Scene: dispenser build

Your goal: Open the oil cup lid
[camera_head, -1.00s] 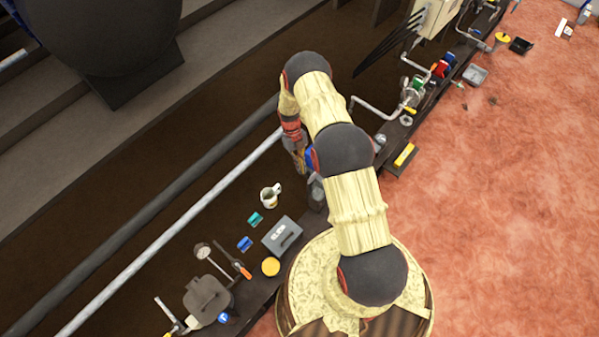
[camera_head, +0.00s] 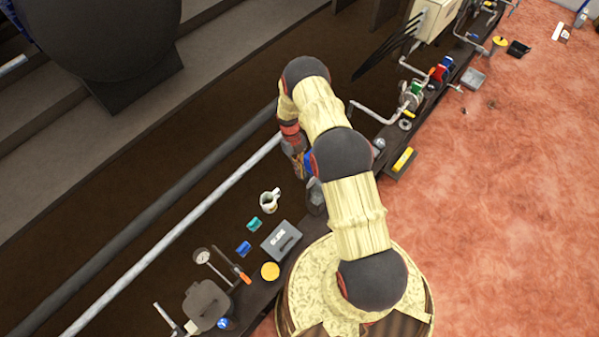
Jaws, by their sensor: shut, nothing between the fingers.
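My gripper (camera_head: 299,165) hangs at the end of my arm above the dark bench, left of the arm's middle joint. It is small and partly hidden by my arm, and it is shut and empty. A dark grey rounded object (camera_head: 316,197) stands just below and right of it, partly covered by my arm. I cannot tell whether this is the oil cup, and no lid can be made out for sure. I cannot tell whether my gripper touches anything.
A white mug (camera_head: 269,201), a grey box (camera_head: 281,241), a yellow disc (camera_head: 270,271), a gauge (camera_head: 202,256) and an orange-handled tool (camera_head: 240,274) lie on the bench at lower left. A long pale pipe (camera_head: 175,228) runs behind. Valves and pipes (camera_head: 410,97) stand at upper right.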

